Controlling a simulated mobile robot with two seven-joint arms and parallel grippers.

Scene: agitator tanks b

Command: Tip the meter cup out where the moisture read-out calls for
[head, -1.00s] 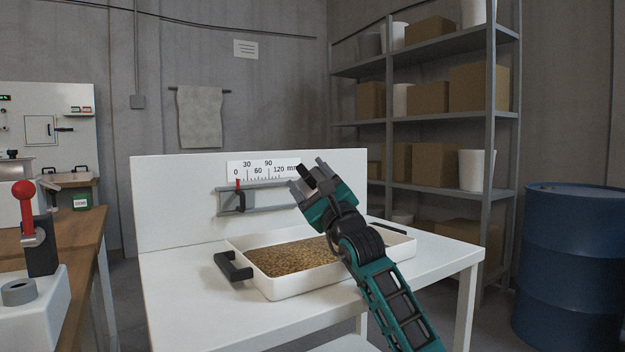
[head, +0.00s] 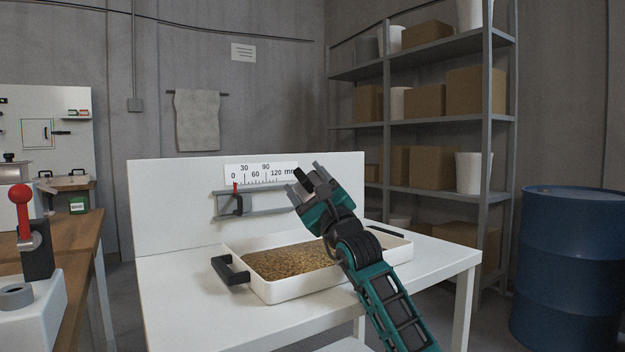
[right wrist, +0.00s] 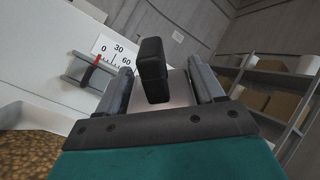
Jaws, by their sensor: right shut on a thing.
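My right gripper (head: 306,178) is raised above the far right side of a white tray of grain, in front of the white back board. In the right wrist view its fingers (right wrist: 158,88) are shut on a grey metal thing (right wrist: 180,88) with a black handle (right wrist: 152,68). This may be the meter cup; its mouth and contents are hidden. The tray (head: 290,293) has black handles and holds brown grain. My left gripper is not in view. I cannot make out a moisture read-out.
A millimetre scale (head: 262,172) is on the board, with a red pointer (head: 235,188) near 0 on a slide below it. A red-knobbed lever (head: 20,193) stands on the wooden bench at left. A blue drum (head: 570,270) and shelves are at right. White table top is free around the tray.

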